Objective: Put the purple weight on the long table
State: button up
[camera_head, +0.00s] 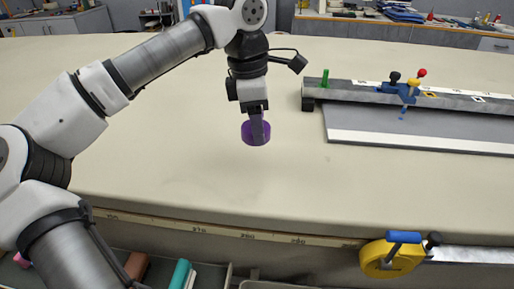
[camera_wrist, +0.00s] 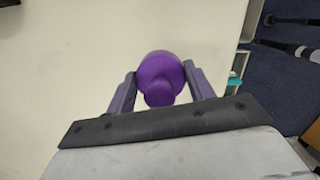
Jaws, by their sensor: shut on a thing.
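The purple weight (camera_head: 247,133) is held between the fingers of my gripper (camera_head: 257,128). In the wrist view the weight (camera_wrist: 160,72) shows as a round disc with a smaller round knob, with a finger on each side. My gripper (camera_wrist: 160,88) is shut on it and points down. The long table (camera_head: 180,165) has a pale cloth top that spreads under and around the weight. The weight appears over the front part of the table. I cannot tell whether its underside touches the cloth.
A long grey rail (camera_head: 350,93) with blue, red and yellow knobs lies at the right, beside a grey board (camera_head: 420,130) with a white edge. A yellow tape measure (camera_head: 390,258) sits at the front right edge. The table's left and middle are clear.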

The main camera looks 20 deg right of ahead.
aim_at(257, 162)
jog(key=shift+f, duration=3.15)
jog(key=shift+f, duration=0.2)
jog(key=o, duration=1.6)
jog(key=r, duration=0.4)
jog(key=a+r, duration=0.1)
jog(key=r, duration=0.7)
jog(key=shift+w+a+r, duration=0.1)
jog(key=shift+a+r, duration=0.05)
jog(key=shift+a, duration=0.1)
